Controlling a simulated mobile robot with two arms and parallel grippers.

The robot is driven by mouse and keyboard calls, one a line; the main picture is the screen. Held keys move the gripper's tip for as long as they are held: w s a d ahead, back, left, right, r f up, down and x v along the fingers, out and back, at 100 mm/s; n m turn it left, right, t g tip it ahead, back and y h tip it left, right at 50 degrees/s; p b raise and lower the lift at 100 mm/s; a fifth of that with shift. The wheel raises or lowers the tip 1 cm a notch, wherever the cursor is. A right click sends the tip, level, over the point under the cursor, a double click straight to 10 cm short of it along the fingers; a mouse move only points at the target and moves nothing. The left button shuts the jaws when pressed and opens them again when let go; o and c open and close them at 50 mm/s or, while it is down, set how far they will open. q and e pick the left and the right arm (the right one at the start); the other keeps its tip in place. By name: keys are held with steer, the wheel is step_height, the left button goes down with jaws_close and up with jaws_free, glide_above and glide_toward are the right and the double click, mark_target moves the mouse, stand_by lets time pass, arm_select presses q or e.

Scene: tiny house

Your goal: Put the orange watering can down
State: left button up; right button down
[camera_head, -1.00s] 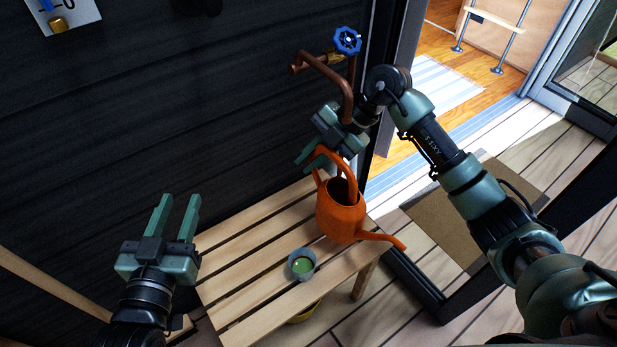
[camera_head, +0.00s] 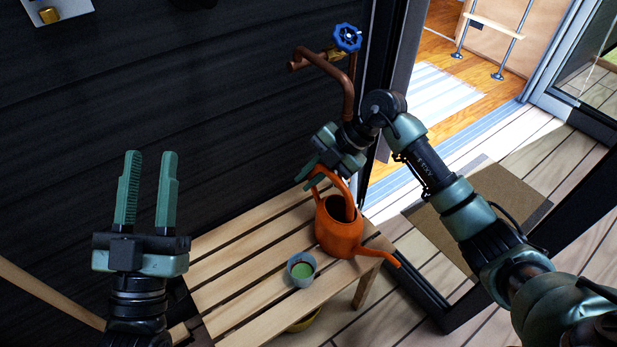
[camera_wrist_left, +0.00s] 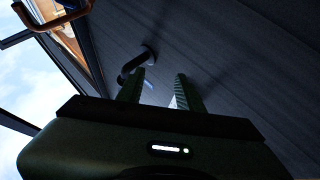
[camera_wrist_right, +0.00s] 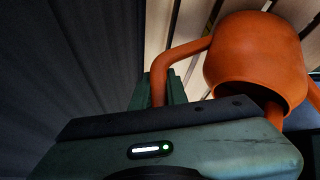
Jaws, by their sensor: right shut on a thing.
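The orange watering can (camera_head: 338,232) is at the right end of the slatted wooden bench (camera_head: 235,256), upright, its spout pointing right. I cannot tell whether its base touches the slats. My right gripper (camera_head: 311,176) is shut on the can's handle. In the right wrist view the can (camera_wrist_right: 255,58) fills the upper right, and its handle passes between the fingers (camera_wrist_right: 163,88). My left gripper (camera_head: 147,190) is open and empty, left of the bench in front of the dark wall. Its spread fingers also show in the left wrist view (camera_wrist_left: 160,90).
A small grey cup (camera_head: 301,269) with green contents stands on the bench left of the can. A copper pipe with a blue valve wheel (camera_head: 347,38) is on the wall above. A doorway with a brown mat (camera_head: 480,215) lies to the right. The bench's left part is clear.

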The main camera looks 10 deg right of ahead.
steer(key=c, duration=1.4)
jaws_free()
